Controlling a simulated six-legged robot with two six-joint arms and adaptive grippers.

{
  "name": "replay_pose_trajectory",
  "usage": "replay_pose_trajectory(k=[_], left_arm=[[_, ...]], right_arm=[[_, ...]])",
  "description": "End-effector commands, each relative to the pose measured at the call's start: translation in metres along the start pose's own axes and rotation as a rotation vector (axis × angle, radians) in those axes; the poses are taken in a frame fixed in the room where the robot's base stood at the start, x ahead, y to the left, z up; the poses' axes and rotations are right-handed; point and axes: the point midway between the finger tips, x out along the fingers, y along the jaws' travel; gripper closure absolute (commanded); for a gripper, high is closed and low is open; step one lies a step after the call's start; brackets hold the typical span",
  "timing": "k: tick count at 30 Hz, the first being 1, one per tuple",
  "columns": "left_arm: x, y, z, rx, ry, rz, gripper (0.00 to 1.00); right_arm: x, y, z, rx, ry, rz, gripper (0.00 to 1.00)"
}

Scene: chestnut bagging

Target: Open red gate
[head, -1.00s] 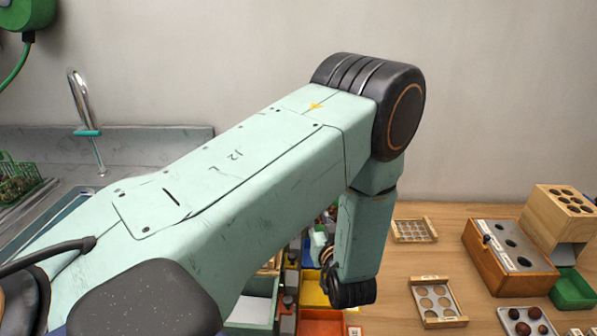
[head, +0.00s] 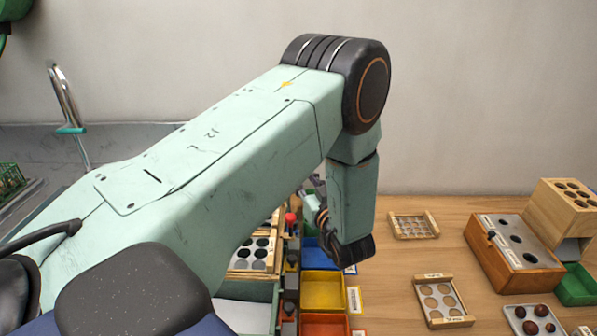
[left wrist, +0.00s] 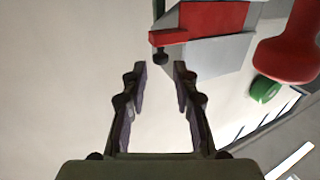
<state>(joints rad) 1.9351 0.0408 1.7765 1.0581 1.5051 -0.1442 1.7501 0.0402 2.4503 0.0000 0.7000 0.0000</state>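In the left wrist view, a red block (left wrist: 212,20) with a narrow red arm sits on a grey sloped part near the top. I take it for the red gate, but cannot be sure. A small black knob (left wrist: 160,56) hangs from the arm's end. My left gripper (left wrist: 160,72) is open and empty, with its fingertips just short of the knob, which lies between them in the picture. I cannot tell whether they touch. In the head view, my left arm hides most of the gripper and the area around it. My right gripper is not in view.
The wrist view also shows a large red rounded part (left wrist: 287,45) and a green round part (left wrist: 263,90). In the head view, a yellow bin (head: 323,292) and a wooden tray (head: 441,300) stand on the table. A wooden box (head: 507,255) stands further right.

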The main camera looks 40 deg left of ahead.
Motion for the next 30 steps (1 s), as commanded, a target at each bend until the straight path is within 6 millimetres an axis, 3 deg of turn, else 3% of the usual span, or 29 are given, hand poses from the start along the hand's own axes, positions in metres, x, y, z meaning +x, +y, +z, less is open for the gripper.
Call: replay_pose_trajectory(k=[3, 9, 19, 30], left_arm=[[0.019, -0.002, 0.000, -0.001, 0.000, -0.004, 0.71], [0.037, -0.001, 0.000, 0.000, 0.001, -0.002, 0.71], [0.042, -0.001, 0.000, 0.001, 0.000, 0.000, 0.72], [0.041, -0.001, 0.000, 0.001, 0.000, 0.000, 1.00]], right_arm=[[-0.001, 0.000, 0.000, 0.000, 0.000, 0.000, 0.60], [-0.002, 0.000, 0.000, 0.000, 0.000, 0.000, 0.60], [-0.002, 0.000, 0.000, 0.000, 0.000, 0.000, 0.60], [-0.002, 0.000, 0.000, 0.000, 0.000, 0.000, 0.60]])
